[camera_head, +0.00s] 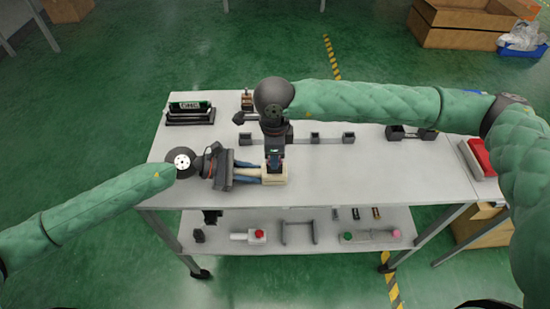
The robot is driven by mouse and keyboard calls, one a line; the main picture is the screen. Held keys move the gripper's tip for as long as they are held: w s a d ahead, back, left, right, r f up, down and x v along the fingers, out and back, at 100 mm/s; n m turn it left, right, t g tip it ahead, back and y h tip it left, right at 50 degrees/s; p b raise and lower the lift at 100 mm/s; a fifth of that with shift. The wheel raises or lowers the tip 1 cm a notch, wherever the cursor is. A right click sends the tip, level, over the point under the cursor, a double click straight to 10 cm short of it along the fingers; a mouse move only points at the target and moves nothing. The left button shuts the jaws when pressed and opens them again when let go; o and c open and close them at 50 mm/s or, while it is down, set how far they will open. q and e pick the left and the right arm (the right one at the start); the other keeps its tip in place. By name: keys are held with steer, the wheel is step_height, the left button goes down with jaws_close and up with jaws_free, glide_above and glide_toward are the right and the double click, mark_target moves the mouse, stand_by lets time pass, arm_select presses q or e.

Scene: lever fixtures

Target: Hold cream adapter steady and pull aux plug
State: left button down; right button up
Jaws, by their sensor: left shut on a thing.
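The cream adapter (280,176) is a small pale block on the near middle of the grey table. My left gripper (260,172) comes in from the left, low over the tabletop. Its two bluish fingers reach the adapter's left side and are shut on it. My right gripper (274,165) points down over the adapter's upper part, with its tip at or just above it. Whether its fingers are open or shut is too small to tell. The aux plug cannot be made out; the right gripper covers that spot.
A black fixture (190,112) stands at the back left, a dark bracket (410,132) at the back right, a red item (480,156) at the right edge. The front right tabletop is clear.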

jaws_close()
steer(key=shift+r, duration=0.85)
stand_by(1.1)
steer(key=shift+r, duration=1.85)
steer(key=shift+r, duration=0.1)
steer(key=shift+r, duration=0.9)
arm_select(q)
steer(key=c, duration=1.1)
jaws_free()
